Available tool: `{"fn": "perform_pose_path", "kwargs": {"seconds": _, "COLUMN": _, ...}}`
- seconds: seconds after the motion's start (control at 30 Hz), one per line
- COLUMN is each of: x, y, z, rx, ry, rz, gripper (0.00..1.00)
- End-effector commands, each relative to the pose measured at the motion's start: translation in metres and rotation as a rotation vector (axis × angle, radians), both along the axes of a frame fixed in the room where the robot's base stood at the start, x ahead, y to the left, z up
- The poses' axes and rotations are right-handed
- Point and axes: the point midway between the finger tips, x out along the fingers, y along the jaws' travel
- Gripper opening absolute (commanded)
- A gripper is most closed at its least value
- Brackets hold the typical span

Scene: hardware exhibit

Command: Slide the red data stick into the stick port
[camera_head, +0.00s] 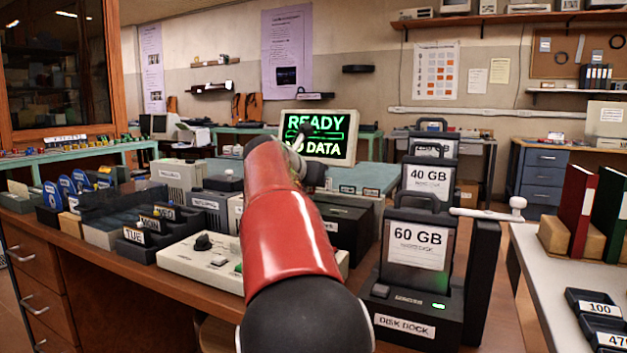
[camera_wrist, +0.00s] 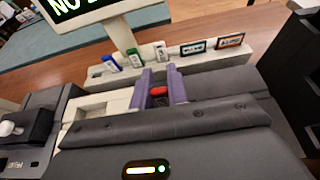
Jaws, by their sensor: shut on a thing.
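In the wrist view my gripper (camera_wrist: 162,88) shows two purple fingers, shut on the red data stick (camera_wrist: 158,91). Only a small red piece of the stick shows between the fingers; the rest is hidden. The fingers point toward a pale rack (camera_wrist: 206,67) with several coloured sticks and labels, among them a blue stick (camera_wrist: 110,62) and a green one (camera_wrist: 134,57). I cannot make out the stick port, nor whether the stick touches anything. In the head view my red arm hides the gripper's fingers and the stick.
A monitor (camera_head: 335,150) showing green "READY" and "NO DATA" stands behind the rack. A disk dock (camera_head: 405,328) with a 60 GB disk (camera_head: 417,245) stands right of my arm. A pale control panel (camera_head: 190,252) and dark trays lie to the left on the wooden desk.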

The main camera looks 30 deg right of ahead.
Motion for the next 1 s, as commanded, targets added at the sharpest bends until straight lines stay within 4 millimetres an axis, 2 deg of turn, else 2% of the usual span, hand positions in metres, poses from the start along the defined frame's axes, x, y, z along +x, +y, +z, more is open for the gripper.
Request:
{"fn": "perform_pose_path", "kwargs": {"seconds": 0.5, "x": 0.000, "y": 0.000, "z": -0.024, "rx": 0.000, "ry": 0.000, "rz": -0.001, "gripper": 0.00}}
{"fn": "perform_pose_path", "kwargs": {"seconds": 0.93, "x": 0.000, "y": 0.000, "z": -0.024, "rx": 0.000, "ry": 0.000, "rz": 0.000, "gripper": 0.00}}
{"fn": "perform_pose_path", "kwargs": {"seconds": 0.97, "x": 0.000, "y": 0.000, "z": -0.024, "rx": 0.000, "ry": 0.000, "rz": 0.000, "gripper": 0.17}}
{"fn": "perform_pose_path", "kwargs": {"seconds": 1.0, "x": 0.000, "y": 0.000, "z": -0.024, "rx": 0.000, "ry": 0.000, "rz": 0.000, "gripper": 0.23}}
